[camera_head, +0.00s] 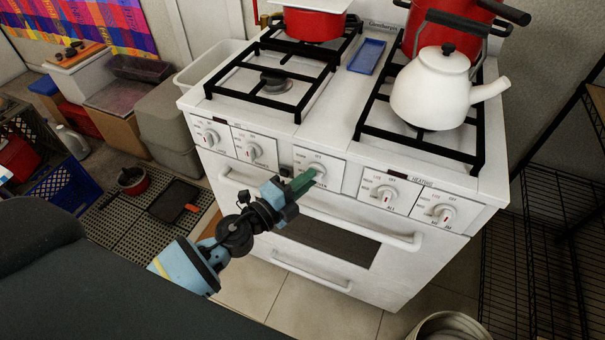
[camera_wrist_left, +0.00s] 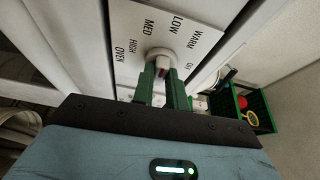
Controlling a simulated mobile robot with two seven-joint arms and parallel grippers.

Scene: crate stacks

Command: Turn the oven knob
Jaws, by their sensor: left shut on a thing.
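The white stove (camera_head: 275,150) stands in front of me with a row of knobs on its front panel. The oven knob (camera_head: 319,175) is the middle one, on a plate marked LOW, MED, HIGH and WARM. It also shows in the left wrist view (camera_wrist_left: 161,58). My left gripper (camera_head: 303,182) reaches it from the lower left, its green fingers shut on the knob. In the left wrist view the fingertips (camera_wrist_left: 161,76) lie on either side of the knob's raised grip, partly hiding it. My right gripper is not in view.
A white kettle (camera_head: 430,95) and red pots (camera_head: 315,24) stand on the stove top. An oven door handle (camera_head: 345,222) runs below the knobs. Boxes and crates crowd the left; a wire shelf (camera_head: 530,240) stands at right.

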